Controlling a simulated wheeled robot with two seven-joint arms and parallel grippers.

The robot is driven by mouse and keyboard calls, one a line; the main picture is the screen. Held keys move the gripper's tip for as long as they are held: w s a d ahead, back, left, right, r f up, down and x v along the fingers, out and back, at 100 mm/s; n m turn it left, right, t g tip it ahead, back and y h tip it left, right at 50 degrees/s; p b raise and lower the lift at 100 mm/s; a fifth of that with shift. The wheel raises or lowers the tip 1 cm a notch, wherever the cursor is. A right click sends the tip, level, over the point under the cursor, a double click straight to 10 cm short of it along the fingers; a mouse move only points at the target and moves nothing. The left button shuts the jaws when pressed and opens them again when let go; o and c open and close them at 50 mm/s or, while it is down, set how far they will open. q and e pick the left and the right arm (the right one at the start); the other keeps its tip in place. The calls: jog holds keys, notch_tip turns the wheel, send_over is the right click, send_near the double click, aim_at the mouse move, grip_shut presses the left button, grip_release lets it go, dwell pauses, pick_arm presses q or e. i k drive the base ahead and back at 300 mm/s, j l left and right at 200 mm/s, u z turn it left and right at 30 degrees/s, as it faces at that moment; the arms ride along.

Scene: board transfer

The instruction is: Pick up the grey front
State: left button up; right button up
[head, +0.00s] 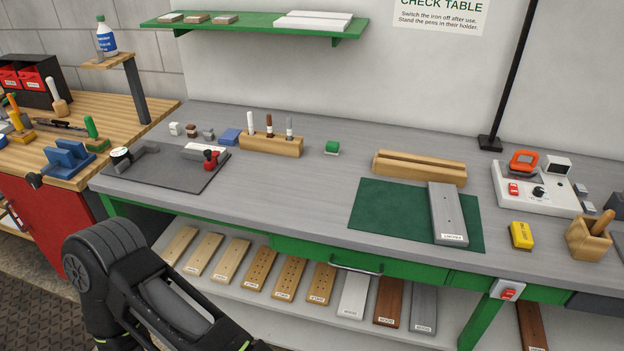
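A grey board (447,213) with small dark holes and a white label at its near end lies flat on the right part of the green mat (389,214) on the bench. A second grey board (423,308) with a label lies on the lower shelf, at the right end of the row. I cannot clearly read the labels. One black arm of mine fills the lower left of the head view, but its fingers do not show. My other gripper is out of view too.
A grooved wooden block (419,167) stands behind the mat. Several boards lie on the lower shelf (335,325). The bench middle is mostly clear.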

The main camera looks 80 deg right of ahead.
aim_at(447, 222)
jog(key=z, duration=4.3)
